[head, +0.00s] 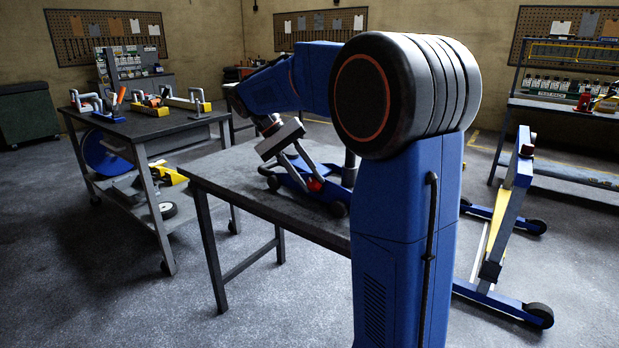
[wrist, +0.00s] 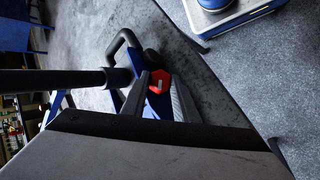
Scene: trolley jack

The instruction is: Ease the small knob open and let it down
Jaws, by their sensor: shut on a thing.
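The blue trolley jack (head: 293,182) stands on the dark table, with small dark wheels. Its small red knob (head: 314,185) is low on the side facing my gripper. My gripper (head: 309,177) reaches down to the knob with its fingers close together. In the wrist view, the red knob (wrist: 160,80) sits between the two fingertips of my gripper (wrist: 161,87), and the jaws are shut on it. The jack's blue body (wrist: 117,97) shows behind the fingers. The knob's turned position cannot be told, and my arm hides part of the jack.
A long dark bar (wrist: 55,81) runs close beside the fingers in the wrist view. The jack's table (head: 232,165) has clear surface at its left. A tool-laden trolley (head: 150,122) stands left, and a blue wheeled frame (head: 508,215) stands on the floor at right.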

